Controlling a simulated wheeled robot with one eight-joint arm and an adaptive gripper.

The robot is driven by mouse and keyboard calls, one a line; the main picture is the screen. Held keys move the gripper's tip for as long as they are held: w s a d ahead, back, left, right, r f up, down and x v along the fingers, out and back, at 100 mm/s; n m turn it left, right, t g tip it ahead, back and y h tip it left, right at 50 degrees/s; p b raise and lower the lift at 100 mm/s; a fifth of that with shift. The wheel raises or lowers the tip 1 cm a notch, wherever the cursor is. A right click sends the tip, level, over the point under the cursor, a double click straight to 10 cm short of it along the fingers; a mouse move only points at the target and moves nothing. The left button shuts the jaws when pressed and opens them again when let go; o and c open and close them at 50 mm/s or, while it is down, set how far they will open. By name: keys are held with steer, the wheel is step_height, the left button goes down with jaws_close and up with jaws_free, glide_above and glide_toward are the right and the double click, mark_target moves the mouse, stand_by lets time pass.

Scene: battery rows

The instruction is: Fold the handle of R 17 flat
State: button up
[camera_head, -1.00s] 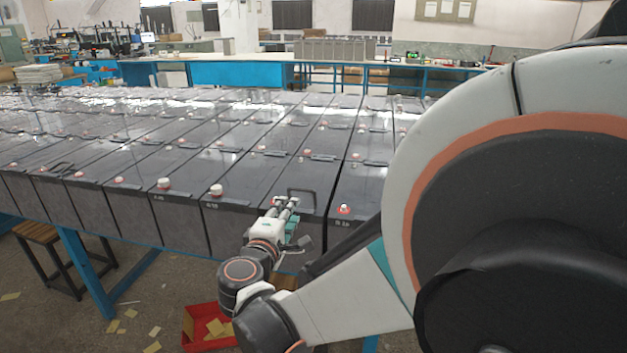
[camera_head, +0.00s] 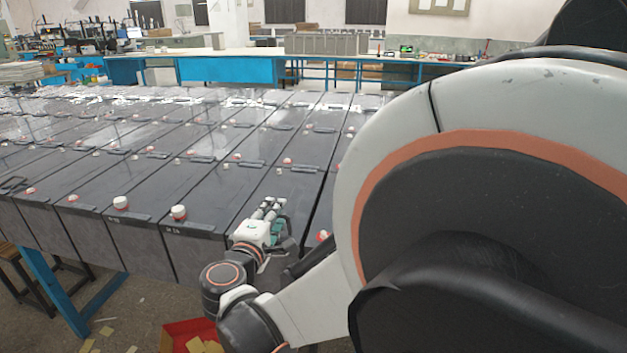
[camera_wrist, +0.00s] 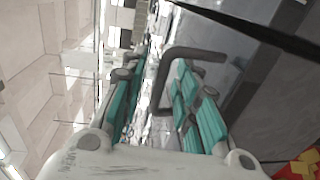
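R 17 is the dark battery (camera_head: 278,181) directly beyond my gripper, between the battery labelled R 18 (camera_head: 192,230) and the one on its right. Its label cannot be read. My gripper (camera_head: 270,204) is over the front end of R 17's lid, fingers pointing away from my body. The handle (camera_wrist: 193,53) shows in the wrist view as a dark bent bar, crossing near the tips of the teal-padded fingers. The fingers are apart there, and I cannot tell whether they touch the bar.
Rows of similar batteries with red and white terminal caps, such as this cap (camera_head: 178,212), stand close on both sides. A red box (camera_head: 180,335) with yellow scraps lies on the floor below. My arm blocks the right of the head view.

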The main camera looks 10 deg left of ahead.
jaws_close()
